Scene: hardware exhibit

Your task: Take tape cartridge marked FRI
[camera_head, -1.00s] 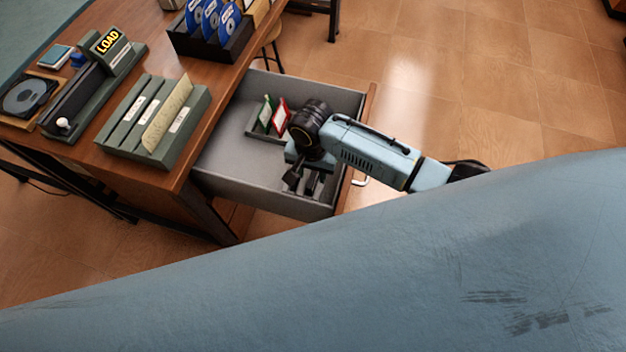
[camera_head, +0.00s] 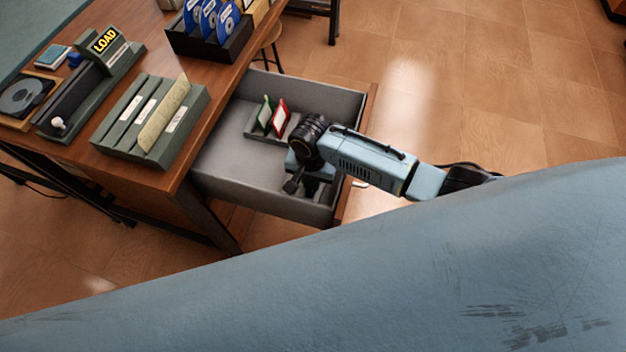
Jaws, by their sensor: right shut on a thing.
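My right gripper (camera_head: 299,186) reaches down into the open drawer (camera_head: 225,172), near its front right corner. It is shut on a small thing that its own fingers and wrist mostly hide. I cannot make out that thing's colour or a FRI mark. A green-edged cartridge (camera_head: 264,112) and a red-edged cartridge (camera_head: 279,117) stand upright in a small grey holder in the drawer, just behind my gripper. Their marks are too small to read. My left gripper is not in view.
The wooden desk carries a grey-green file rack (camera_head: 150,118), a device with a LOAD sign (camera_head: 106,41), a disc unit (camera_head: 22,97) and a black box of blue disc sleeves (camera_head: 210,35). The drawer walls surround my gripper. My blue body fills the foreground.

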